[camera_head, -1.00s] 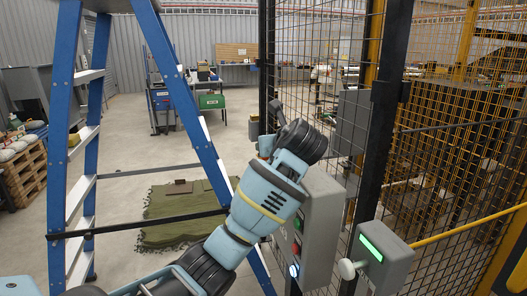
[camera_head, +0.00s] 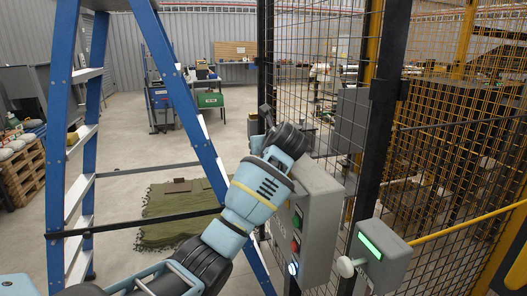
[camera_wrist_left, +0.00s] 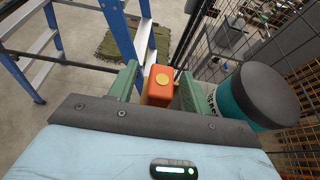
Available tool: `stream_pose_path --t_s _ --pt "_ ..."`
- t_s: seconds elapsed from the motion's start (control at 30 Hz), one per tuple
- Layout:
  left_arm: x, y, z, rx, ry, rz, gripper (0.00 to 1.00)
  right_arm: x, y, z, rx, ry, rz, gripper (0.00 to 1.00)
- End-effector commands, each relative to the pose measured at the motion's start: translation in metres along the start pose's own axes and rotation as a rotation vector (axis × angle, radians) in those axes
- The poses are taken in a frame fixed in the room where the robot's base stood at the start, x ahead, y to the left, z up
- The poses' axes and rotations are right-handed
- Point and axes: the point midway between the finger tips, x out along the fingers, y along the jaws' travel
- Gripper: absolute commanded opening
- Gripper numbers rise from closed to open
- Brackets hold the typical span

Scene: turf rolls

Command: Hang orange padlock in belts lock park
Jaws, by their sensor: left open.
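The orange padlock (camera_wrist_left: 160,86), with a round yellow spot on its face, sits between the two green fingers of my left gripper (camera_wrist_left: 158,78) in the left wrist view. The fingers stand on either side of it and are open; I cannot tell whether either touches it. In the head view my left arm reaches up beside the grey control box (camera_head: 319,222), and its wrist hides most of the gripper and the padlock. I cannot pick out the belts lock park for certain. My right gripper is not in view.
A blue ladder (camera_head: 185,95) stands at the left, close to my arm. A wire mesh fence (camera_head: 315,60) with a black post (camera_head: 385,110) runs along the right. A smaller grey box (camera_head: 378,257) has a green display. A green mat (camera_head: 180,212) lies on the floor.

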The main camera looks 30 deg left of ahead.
Motion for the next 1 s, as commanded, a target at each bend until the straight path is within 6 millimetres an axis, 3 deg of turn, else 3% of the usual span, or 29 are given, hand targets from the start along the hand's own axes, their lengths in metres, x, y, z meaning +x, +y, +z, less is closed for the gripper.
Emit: stream_pose_path --t_s 0.17,0.53,0.83,1.0 --pt "0.0 0.0 0.0 0.0 0.0 0.0 0.48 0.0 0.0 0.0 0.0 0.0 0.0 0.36" --pt "0.0 0.0 0.0 0.0 0.0 0.0 0.0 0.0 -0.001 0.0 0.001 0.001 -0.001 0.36" --pt "-0.002 0.0 0.004 -0.001 -0.002 -0.001 0.0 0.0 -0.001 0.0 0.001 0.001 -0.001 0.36" --pt "-0.011 0.0 0.027 -0.002 -0.004 0.0 0.0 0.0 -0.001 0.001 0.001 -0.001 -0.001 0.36"
